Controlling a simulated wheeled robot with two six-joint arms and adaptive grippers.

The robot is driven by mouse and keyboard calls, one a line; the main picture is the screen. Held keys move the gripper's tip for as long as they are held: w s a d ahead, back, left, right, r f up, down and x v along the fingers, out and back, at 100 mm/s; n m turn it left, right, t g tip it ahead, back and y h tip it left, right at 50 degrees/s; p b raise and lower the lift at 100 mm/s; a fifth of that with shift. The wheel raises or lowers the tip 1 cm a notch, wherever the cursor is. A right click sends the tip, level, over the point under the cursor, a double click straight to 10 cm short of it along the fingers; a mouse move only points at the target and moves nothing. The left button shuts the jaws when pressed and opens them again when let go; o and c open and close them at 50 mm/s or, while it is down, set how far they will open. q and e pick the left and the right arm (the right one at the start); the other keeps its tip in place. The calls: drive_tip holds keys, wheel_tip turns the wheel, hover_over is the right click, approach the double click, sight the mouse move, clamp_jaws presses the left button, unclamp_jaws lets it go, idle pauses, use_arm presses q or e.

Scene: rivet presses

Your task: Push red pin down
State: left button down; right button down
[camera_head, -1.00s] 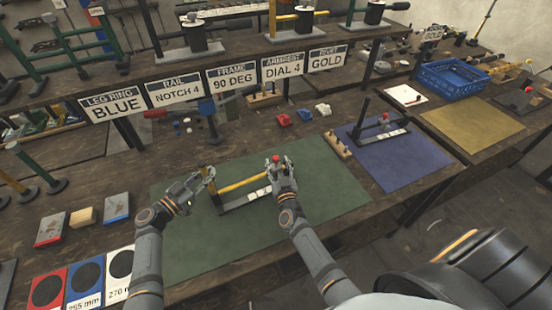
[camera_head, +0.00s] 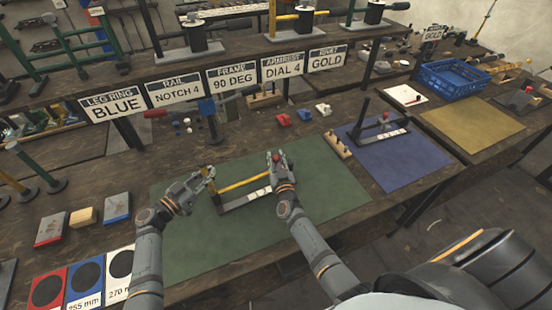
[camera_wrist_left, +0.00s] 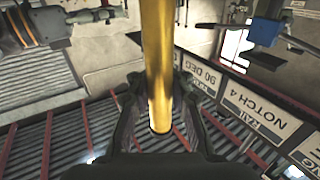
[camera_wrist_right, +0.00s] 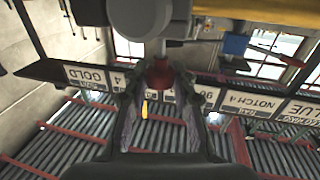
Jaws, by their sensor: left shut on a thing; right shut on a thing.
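The red pin (camera_head: 276,155) shows as a small red knob at the right end of a dark frame on the green mat (camera_head: 300,222). My right gripper (camera_head: 277,158) is shut on the red pin; in the right wrist view the round red knob (camera_wrist_right: 159,72) sits between the fingertips, against a pale grey part. My left gripper (camera_head: 207,180) is shut on the yellow rod (camera_head: 240,183), near its left end. In the left wrist view the yellow rod (camera_wrist_left: 159,60) runs between the fingers. How deep the pin sits is hidden.
A blue mat (camera_head: 395,170) with another dark frame lies to the right, beside a wooden pin block (camera_head: 337,145). Red and white small parts lie behind the mat. Label signs (camera_head: 232,78) stand at the back. A blue crate (camera_head: 452,78) is further right.

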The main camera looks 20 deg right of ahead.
use_arm(q)
drive_tip(key=shift+a+f, duration=0.1)
drive_tip(key=shift+f, duration=0.05)
use_arm(e)
drive_tip(key=shift+d+f, duration=0.15)
drive_tip(key=shift+f, duration=0.95)
drive_tip(key=c, duration=1.1)
unclamp_jaws()
drive_tip(key=shift+o, duration=0.2)
drive_tip(key=v, duration=1.2)
